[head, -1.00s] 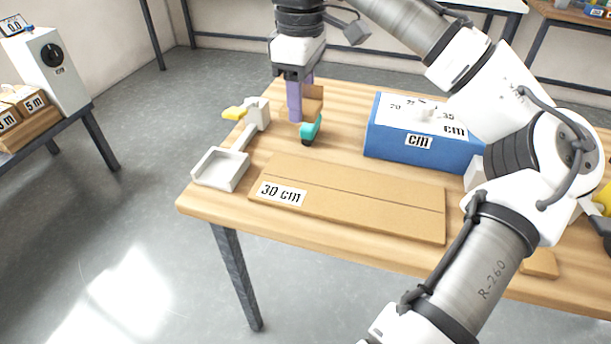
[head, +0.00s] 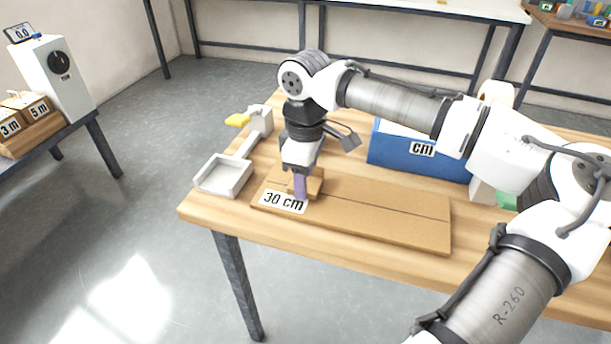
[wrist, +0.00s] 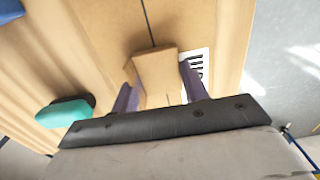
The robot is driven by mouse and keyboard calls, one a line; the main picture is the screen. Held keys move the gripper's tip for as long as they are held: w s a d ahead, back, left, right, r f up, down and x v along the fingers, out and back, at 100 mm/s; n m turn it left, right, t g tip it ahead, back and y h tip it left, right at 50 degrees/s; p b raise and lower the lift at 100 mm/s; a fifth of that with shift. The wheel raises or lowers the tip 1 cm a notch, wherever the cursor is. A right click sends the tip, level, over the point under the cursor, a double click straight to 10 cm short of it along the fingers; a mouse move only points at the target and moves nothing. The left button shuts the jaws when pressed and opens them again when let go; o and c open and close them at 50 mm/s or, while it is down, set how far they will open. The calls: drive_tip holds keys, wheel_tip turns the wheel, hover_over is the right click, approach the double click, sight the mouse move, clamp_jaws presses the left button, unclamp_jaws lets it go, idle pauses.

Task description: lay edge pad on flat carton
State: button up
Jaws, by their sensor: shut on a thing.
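The flat carton (head: 390,215) is a long tan board with a centre crease and a "30 cm" label (head: 284,202) near its left end. It lies on the wooden table. My gripper (head: 301,188), with purple fingers, is over the carton's left end, pointing down. It is shut on a small tan cardboard edge pad (head: 315,183), which also shows between the fingers in the wrist view (wrist: 156,72). The pad is just behind the label in the head view. I cannot tell whether it touches the carton.
A white tray (head: 224,176) and a stand with a yellow lever (head: 238,120) are at the table's left. A blue box marked "cm" (head: 400,152) stands behind the carton. A teal-and-black item (wrist: 65,112) lies on the table in the wrist view.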

drive_tip(key=shift+f, duration=0.1)
drive_tip(key=o, duration=1)
drive_tip(key=shift+c, duration=0.2)
wheel_tip(320, 180, up, 12)
drive_tip(key=shift+p, duration=0.35)
